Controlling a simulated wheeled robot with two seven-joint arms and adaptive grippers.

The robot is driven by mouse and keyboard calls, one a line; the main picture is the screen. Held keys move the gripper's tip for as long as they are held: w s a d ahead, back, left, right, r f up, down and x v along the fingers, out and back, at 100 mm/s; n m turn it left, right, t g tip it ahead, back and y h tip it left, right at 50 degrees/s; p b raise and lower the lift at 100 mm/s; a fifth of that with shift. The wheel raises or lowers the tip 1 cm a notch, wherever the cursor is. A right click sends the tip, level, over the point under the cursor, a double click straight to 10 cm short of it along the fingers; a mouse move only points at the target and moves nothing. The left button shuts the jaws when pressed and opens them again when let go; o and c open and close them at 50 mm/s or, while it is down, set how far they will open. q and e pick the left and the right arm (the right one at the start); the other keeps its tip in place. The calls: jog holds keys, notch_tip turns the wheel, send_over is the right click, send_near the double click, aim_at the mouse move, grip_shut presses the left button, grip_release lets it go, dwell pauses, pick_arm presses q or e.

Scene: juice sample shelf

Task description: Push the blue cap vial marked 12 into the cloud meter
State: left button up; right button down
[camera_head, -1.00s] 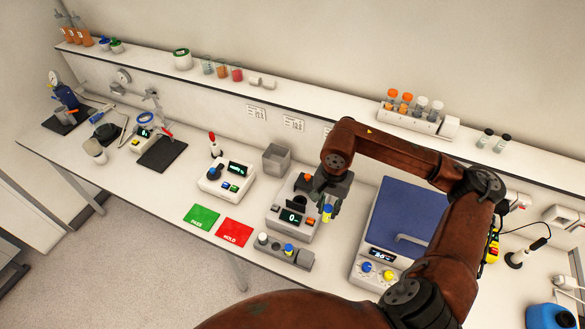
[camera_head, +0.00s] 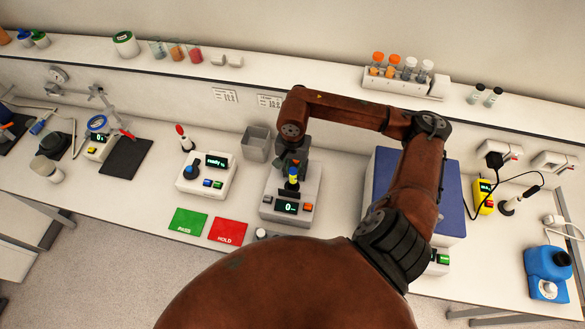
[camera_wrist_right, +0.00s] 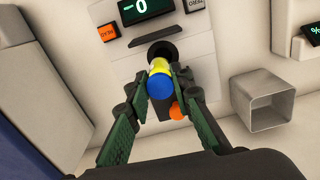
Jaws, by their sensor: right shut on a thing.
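My right gripper (camera_head: 292,171) is shut on the blue cap vial (camera_head: 293,173), which has a yellow body. In the right wrist view the vial's blue cap (camera_wrist_right: 160,86) sits between the two green-padded fingers (camera_wrist_right: 161,90). Its lower end is at the dark round opening of the cloud meter (camera_wrist_right: 118,67); I cannot tell how far it is in. The cloud meter (camera_head: 273,198) stands on the bench with its display reading 0. The mark on the vial is not readable. My left gripper is not in view.
A grey square bin (camera_head: 256,144) stands behind and left of the meter. A white device (camera_head: 190,185) showing "ready" is further left. Green (camera_head: 188,222) and red (camera_head: 228,231) cards lie in front. A blue-topped device (camera_head: 385,160) is to the right, partly behind my arm.

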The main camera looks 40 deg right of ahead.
aim_at(293, 176)
jog(key=shift+w+f, duration=0.65)
jog(key=shift+f, duration=0.25)
jog(key=shift+s+f+b, duration=0.4)
jog(key=shift+f, duration=0.8)
jog(key=shift+w+r, duration=0.1)
jog(key=shift+w, duration=0.1)
jog(key=shift+s+b, duration=0.2)
jog(key=shift+b, duration=0.2)
jog(key=shift+w, duration=0.1)
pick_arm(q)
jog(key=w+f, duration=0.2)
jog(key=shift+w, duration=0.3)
